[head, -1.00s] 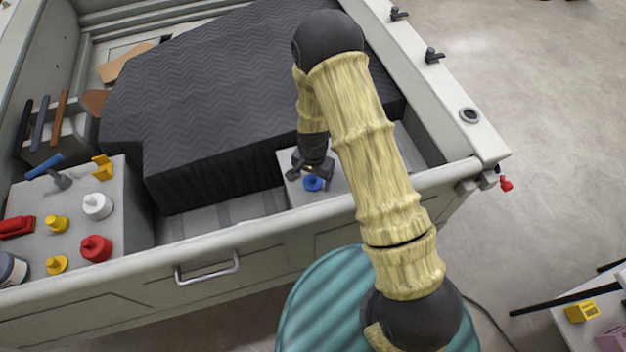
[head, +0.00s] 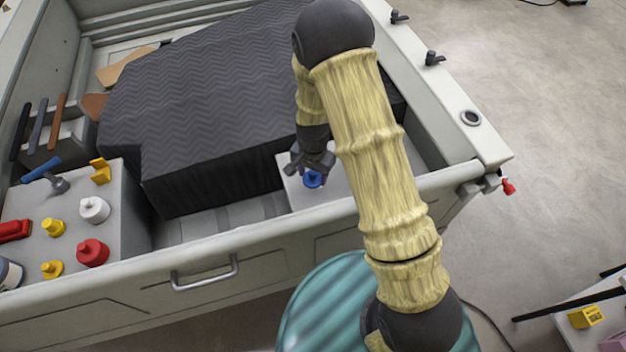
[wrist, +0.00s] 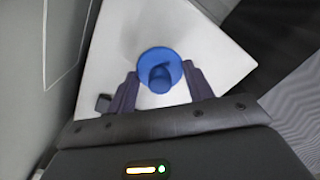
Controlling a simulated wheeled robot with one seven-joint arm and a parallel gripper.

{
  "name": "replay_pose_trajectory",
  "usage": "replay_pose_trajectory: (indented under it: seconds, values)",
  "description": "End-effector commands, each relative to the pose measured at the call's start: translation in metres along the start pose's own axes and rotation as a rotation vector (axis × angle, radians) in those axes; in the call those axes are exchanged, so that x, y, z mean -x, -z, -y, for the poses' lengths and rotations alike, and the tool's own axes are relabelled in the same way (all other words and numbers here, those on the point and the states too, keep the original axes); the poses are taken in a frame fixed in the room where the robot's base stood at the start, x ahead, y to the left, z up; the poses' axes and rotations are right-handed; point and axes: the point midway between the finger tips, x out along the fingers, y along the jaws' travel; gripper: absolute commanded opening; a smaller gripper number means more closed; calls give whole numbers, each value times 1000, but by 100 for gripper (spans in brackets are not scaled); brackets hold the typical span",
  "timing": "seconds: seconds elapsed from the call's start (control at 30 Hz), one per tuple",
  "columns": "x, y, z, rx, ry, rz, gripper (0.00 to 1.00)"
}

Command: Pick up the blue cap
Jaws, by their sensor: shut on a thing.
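The blue cap (head: 312,180) is a round disc with a raised knob, at the pale block near the front of the boat-like shell. In the wrist view the cap (wrist: 161,60) sits between the two dark fingers of my gripper (wrist: 160,88), one finger at each side of its rim. My gripper (head: 311,168) is shut on the cap and partly covers it in the head view. I cannot tell clearly whether the cap touches the pale block (wrist: 205,50) or hangs just above it.
A black ridged cover (head: 210,110) rises close behind the block. The front wall (head: 200,255) with a handle runs in front. A left block (head: 125,235) holds red, white and yellow caps and a blue-handled tool (head: 42,168).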

Motion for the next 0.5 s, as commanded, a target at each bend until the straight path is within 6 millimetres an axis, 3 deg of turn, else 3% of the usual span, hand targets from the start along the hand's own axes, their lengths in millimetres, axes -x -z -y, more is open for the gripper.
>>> replay_pose_trajectory:
  seconds: [0.3, 0.5]
  values:
    - [48, 0, 1, 1, 3, -3, 30]
    - [61, 0, 0, -1, 0, 0, 30]
